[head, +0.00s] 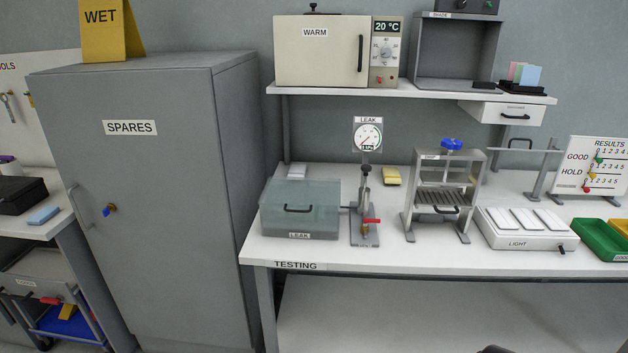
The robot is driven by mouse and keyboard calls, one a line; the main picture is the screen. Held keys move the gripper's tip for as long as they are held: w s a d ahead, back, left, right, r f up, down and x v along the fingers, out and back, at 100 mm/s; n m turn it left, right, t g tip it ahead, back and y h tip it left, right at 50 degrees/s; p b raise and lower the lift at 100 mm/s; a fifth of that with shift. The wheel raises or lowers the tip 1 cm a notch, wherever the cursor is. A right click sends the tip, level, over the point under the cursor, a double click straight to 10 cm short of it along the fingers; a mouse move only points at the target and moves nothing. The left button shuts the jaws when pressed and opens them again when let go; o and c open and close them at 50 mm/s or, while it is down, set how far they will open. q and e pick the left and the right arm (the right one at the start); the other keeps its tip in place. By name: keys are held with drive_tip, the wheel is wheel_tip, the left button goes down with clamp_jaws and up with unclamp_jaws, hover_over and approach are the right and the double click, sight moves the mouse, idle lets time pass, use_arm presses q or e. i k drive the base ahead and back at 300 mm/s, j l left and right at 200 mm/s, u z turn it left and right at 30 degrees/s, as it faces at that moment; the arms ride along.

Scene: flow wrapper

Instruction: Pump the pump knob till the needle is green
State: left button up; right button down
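The leak gauge (367,136) is a round white dial on a square plate, above the testing bench. A red needle shows on it and seems to point down and left; its coloured zones are too small to read. Below it a slim metal pump stand (364,207) stands on the bench, with a small dark knob at its top (366,170). A red lever (371,221) sits low on the stand. A translucent grey-green leak box (298,222) with a black handle is joined to its left side.
A metal drop frame (441,195) with a blue knob stands right of the pump. A light panel (524,228) and green tray (597,238) lie further right. A shelf (405,91) with a warm cabinet overhangs the bench. The grey spares cabinet (160,200) stands left.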

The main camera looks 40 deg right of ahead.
sight(366, 167)
drive_tip(key=z, duration=1.7)
